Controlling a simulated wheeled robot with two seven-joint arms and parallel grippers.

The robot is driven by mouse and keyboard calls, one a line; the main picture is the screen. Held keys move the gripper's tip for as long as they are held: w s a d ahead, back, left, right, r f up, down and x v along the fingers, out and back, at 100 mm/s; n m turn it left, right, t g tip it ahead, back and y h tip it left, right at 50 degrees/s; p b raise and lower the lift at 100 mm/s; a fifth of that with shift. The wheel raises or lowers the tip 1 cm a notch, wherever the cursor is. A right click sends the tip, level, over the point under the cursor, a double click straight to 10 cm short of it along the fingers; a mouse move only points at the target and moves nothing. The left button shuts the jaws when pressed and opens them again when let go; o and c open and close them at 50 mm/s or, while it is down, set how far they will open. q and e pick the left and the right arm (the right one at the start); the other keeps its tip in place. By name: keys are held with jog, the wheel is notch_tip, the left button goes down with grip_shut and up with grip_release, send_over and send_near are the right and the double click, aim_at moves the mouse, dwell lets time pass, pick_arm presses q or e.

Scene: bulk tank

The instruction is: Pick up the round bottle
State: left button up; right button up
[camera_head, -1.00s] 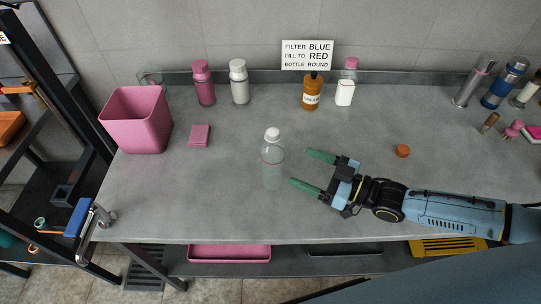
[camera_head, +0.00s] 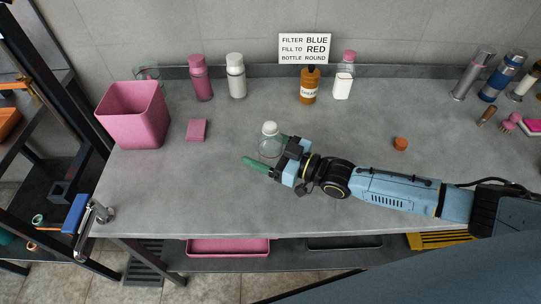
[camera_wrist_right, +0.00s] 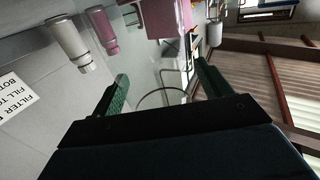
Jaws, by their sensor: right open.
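The clear round bottle with a white cap (camera_head: 269,130) stands upright on the grey bench, left of the middle in the head view. My right gripper (camera_head: 264,150) is open, with one green finger on the near side of the bottle and the other partly hidden behind it. The bottle's lower part is hidden by the near finger and the gripper body. In the right wrist view the open gripper (camera_wrist_right: 160,80) shows a faint clear shape with a thin dark curve between its fingers. I cannot tell whether a finger touches the bottle. My left gripper is out of view.
A pink bin (camera_head: 133,115) and pink block (camera_head: 197,130) lie left. Pink (camera_head: 201,80), white (camera_head: 236,78) and amber (camera_head: 309,88) bottles and a pink-capped white bottle (camera_head: 343,78) stand at the back. An orange cap (camera_head: 400,143) lies right. A sign (camera_head: 305,48) names the round bottle.

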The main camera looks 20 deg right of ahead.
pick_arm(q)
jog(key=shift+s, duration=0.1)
pick_arm(e)
jog(key=c, duration=1.1)
pick_arm(q)
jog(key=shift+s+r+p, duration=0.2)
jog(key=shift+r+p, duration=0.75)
jog(key=shift+p, duration=0.05)
pick_arm(e)
jog(key=shift+o, duration=0.2)
notch_tip(320, 180, up, 10)
jog(key=shift+r, duration=0.1)
